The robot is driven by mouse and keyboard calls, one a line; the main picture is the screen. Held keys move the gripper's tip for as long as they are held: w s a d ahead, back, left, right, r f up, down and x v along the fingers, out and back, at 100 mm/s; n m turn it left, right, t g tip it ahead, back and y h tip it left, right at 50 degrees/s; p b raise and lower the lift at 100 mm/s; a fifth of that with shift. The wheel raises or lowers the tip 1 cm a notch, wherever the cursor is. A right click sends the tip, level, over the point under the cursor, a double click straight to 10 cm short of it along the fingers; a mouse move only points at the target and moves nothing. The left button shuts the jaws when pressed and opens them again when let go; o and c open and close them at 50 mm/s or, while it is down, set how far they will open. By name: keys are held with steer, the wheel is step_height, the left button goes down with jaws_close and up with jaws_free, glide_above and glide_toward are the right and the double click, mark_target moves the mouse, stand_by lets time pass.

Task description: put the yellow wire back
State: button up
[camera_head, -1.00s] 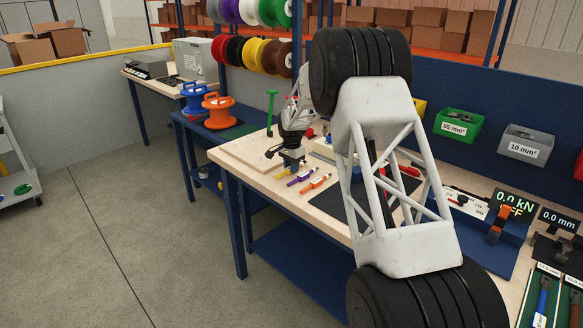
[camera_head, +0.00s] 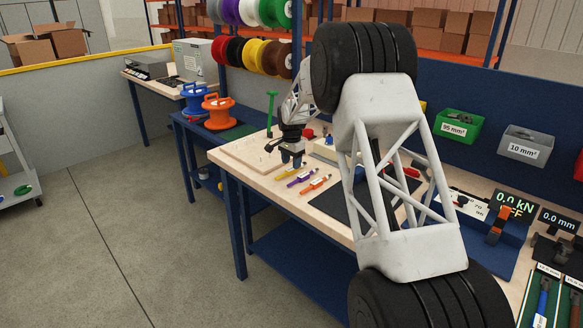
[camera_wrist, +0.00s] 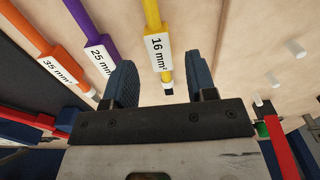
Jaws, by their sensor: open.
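The yellow wire (camera_head: 286,174) lies on the wooden bench top, in a row with a purple wire (camera_head: 300,177) and an orange wire (camera_head: 316,184). In the wrist view the yellow wire (camera_wrist: 153,14) carries a white "16 mm²" label, and its near end lies between my fingers in the picture. My gripper (camera_wrist: 160,80) is open, with one dark finger on each side of that end. In the head view my gripper (camera_head: 291,161) is just above and behind the yellow wire. I cannot tell the exact height gap.
A pale board with small white pegs (camera_wrist: 272,79) lies beside the wires, to the right in the wrist view. A green upright stand (camera_head: 271,112) rises behind the board. A dark mat (camera_head: 343,210) lies right of the wires.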

mark_target(291, 168)
step_height(291, 168, up, 9)
stand_by(0.5)
steer(key=shift+r, duration=0.1)
stand_by(0.4)
steer(key=s+d+r+n, duration=0.1)
steer(key=s+d+r, duration=0.35)
steer(key=s, duration=0.65)
steer(key=s+d+r+n+t, duration=0.1)
steer(key=s+d+r+n, duration=0.15)
steer(key=s+r, duration=0.55)
steer(key=s+d+r+n, duration=0.1)
steer(key=s+d+r, duration=0.35)
steer(key=s, duration=0.85)
steer(key=s+d+f+n, duration=0.1)
steer(key=s+d+f, duration=0.1)
steer(key=s, duration=1)
steer(key=s+d+f+n+t, duration=0.1)
steer(key=s+d+f+n, duration=0.1)
steer(key=s, duration=1)
steer(key=s+d+f+n, duration=0.1)
steer(key=s+f, duration=0.3)
steer(key=s, duration=0.9)
steer(key=shift+d+t, duration=0.3)
steer(key=shift+d, duration=0.3)
